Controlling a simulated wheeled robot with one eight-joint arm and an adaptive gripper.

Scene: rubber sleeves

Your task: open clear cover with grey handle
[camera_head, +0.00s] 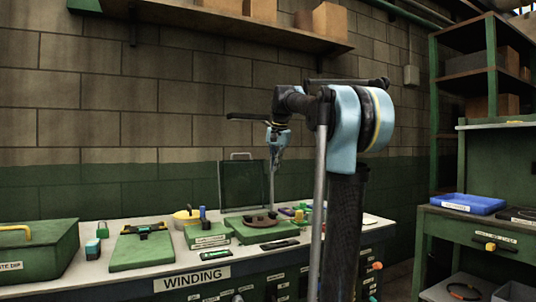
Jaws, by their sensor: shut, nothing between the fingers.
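The clear cover (243,185) stands upright at the back of a green base (248,234) on the bench. Its grey handle (241,155) is at its top edge. Dark round pieces (262,220) lie on the base in front of it. My gripper (274,160) points down at the right edge of the cover, a little to the right of the handle. It is shut and holds nothing. It is small here, and I cannot tell whether it touches the cover. A thin grey upright (271,190) shows below it.
The bench labelled WINDING (197,279) also carries a green bin (38,250), a green block with a black-and-yellow tool (142,245), a yellow round item (186,217) and small parts. A shelf (230,25) hangs above. A blue tray (467,204) sits right.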

